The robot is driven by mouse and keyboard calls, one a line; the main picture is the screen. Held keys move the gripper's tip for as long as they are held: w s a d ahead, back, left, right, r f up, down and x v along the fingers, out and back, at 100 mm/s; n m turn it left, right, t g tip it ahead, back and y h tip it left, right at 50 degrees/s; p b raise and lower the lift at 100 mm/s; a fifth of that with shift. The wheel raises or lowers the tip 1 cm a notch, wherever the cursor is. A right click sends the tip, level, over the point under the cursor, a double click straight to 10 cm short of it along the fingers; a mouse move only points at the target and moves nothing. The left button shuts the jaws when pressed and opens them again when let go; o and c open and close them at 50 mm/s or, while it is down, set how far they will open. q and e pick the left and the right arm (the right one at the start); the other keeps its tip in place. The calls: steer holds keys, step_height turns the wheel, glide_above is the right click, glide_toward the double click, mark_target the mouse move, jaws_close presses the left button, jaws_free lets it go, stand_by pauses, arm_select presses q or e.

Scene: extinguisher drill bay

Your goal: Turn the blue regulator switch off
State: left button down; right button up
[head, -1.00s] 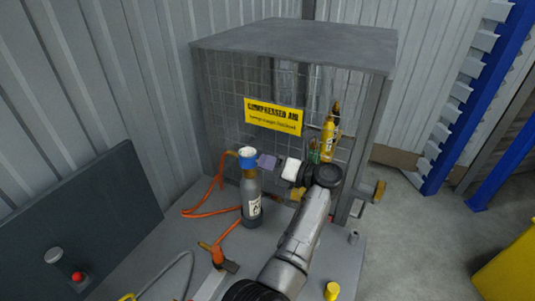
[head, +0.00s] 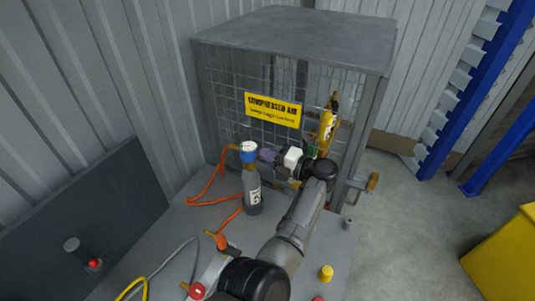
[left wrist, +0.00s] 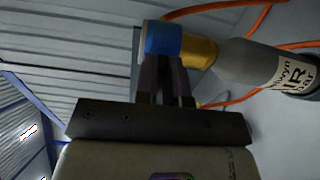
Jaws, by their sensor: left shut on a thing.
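The blue regulator switch (head: 248,150) is a short blue cap with a white face. It sits on the brass neck of a small grey gas cylinder (head: 252,192), which stands on the bench. In the left wrist view the blue switch (left wrist: 163,40) is at the top centre, beside the brass part (left wrist: 200,48). My left gripper (head: 260,153) reaches it from the right. Its dark fingers (left wrist: 168,62) are shut on the blue switch and hide part of it. My right gripper is in neither view.
An orange hose (head: 207,188) runs from the regulator across the bench (head: 165,270). A mesh cage (head: 290,28) with a yellow sign (head: 272,110) stands behind; a yellow cylinder (head: 327,125) is near it. A yellow cap (head: 326,273) stands at the front right.

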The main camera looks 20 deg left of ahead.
arm_select(q)
steer(key=shift+m, duration=0.3)
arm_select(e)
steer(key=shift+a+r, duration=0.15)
arm_select(q)
steer(key=c, duration=1.2)
jaws_free()
